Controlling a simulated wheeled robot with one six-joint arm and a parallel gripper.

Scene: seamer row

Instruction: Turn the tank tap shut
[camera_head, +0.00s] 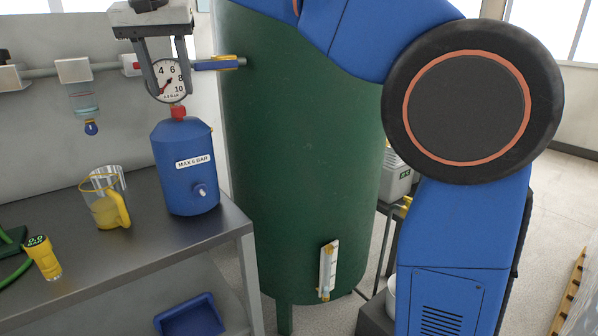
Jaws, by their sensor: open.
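The large green tank (300,160) stands in the middle of the view. A tap with a blue lever and yellow parts (222,62) sticks out level to the left from the tank's upper left side. My gripper (168,82) points down at the upper left, its two dark fingers apart and open. Its right finger is close to the tap's left end in the picture; I cannot tell whether they touch. A round pressure gauge (167,81) shows between the fingers, above a blue vessel (186,180) marked "MAX 6 BAR". The tap's left end is partly hidden.
A grey bench (130,250) at left holds a clear jug with yellow handle (110,205) and a yellow meter (43,258). A wall pipe carries a clear filter bowl (84,100). A white sight gauge (328,268) is low on the tank. My blue arm covers the right.

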